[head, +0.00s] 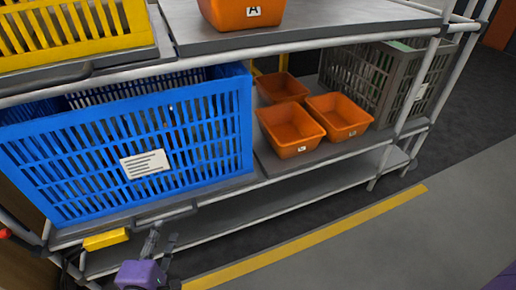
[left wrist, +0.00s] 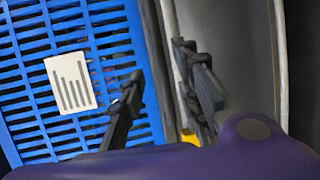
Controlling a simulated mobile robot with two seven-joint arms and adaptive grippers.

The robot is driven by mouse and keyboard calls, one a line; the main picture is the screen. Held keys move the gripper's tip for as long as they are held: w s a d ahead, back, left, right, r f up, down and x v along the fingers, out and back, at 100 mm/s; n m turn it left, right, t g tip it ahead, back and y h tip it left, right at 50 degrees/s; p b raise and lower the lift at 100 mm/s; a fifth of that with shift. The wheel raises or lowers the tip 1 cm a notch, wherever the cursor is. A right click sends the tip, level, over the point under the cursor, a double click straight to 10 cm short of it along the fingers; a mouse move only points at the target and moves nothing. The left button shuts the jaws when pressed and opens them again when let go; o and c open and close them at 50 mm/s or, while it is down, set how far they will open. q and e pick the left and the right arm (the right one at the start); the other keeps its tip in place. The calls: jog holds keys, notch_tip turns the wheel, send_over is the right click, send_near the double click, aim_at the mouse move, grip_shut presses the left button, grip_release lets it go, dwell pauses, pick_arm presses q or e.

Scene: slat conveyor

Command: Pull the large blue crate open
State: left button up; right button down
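The large blue crate (head: 200,150) with slatted walls and a white label (head: 145,164) sits on a grey sliding tray at the left of the middle shelf. A grey bar handle (head: 166,214) runs along the tray's front edge. My left gripper (head: 161,244), with a purple body, is just below and in front of that handle. In the left wrist view the two dark fingers of the gripper (left wrist: 162,88) are spread apart. The blue crate (left wrist: 30,70) and a grey rail lie beyond them. I cannot tell if the fingers touch the handle. My right gripper is not in view.
Orange bins (head: 290,130) and a grey crate (head: 375,85) stand right of the blue crate. A yellow crate (head: 70,30) is on the shelf above. A yellow block (head: 105,240) sits under the tray's front edge. The floor has a yellow stripe (head: 330,235).

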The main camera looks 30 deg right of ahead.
aim_at(165, 223)
pick_arm(q)
jog(key=b+x, duration=0.1)
jog(key=x, duration=0.3)
jog(key=shift+w+f, duration=0.1)
jog(key=shift+w+d+f, duration=0.1)
jog(key=shift+w+d, duration=0.2)
jog(key=shift+w, duration=0.2)
grip_shut()
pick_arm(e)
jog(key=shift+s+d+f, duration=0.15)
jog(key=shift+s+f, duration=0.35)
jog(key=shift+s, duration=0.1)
